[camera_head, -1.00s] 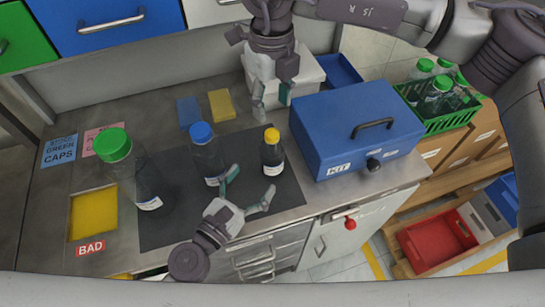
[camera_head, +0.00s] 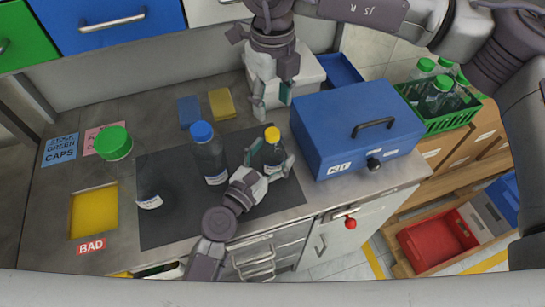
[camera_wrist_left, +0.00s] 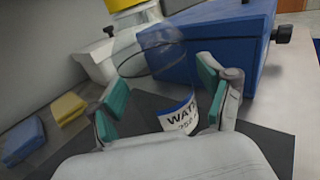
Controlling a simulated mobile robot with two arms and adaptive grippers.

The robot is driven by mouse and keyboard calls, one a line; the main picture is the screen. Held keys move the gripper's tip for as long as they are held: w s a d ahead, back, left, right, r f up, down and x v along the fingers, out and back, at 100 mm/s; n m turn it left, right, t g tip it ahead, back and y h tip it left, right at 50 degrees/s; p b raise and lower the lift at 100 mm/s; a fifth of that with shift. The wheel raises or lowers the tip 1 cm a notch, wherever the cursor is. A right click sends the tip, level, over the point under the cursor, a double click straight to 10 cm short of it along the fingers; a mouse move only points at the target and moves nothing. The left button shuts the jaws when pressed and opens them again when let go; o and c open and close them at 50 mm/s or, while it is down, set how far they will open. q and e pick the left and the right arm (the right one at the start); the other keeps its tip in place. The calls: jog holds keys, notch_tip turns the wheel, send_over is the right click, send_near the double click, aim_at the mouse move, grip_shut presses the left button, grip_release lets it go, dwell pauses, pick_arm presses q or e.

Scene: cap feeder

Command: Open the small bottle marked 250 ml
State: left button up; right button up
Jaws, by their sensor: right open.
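The small bottle (camera_head: 274,153) has a yellow cap and stands upright at the right of the dark mat. In the left wrist view its clear body and label (camera_wrist_left: 176,119), reading "WAT..." and "250", show between my fingers; the yellow cap (camera_wrist_left: 122,4) is cut off at the top edge. My left gripper (camera_head: 270,161) has its fingers on either side of this bottle. In the left wrist view the left gripper (camera_wrist_left: 160,108) is open, with a gap at the left finger. My right gripper (camera_head: 271,104) is open and empty behind the bottle, pointing down.
A blue-capped bottle (camera_head: 209,158) stands just left of the small bottle. A larger green-capped bottle (camera_head: 114,143) stands further left. A blue kit box (camera_head: 335,130) stands close on the right. Blue (camera_head: 189,112) and yellow (camera_head: 221,104) blocks lie behind the mat.

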aim_at(272, 132)
pick_arm(q)
grip_shut()
pick_arm(e)
jog(key=m, duration=0.6)
jog(key=shift+m, duration=0.3)
jog(key=m, duration=0.9)
jog(key=shift+m, duration=0.4)
jog(key=m, duration=0.5)
jog(key=shift+m, duration=0.3)
jog(key=shift+f+m, duration=0.3)
jog(key=shift+f, duration=3.7)
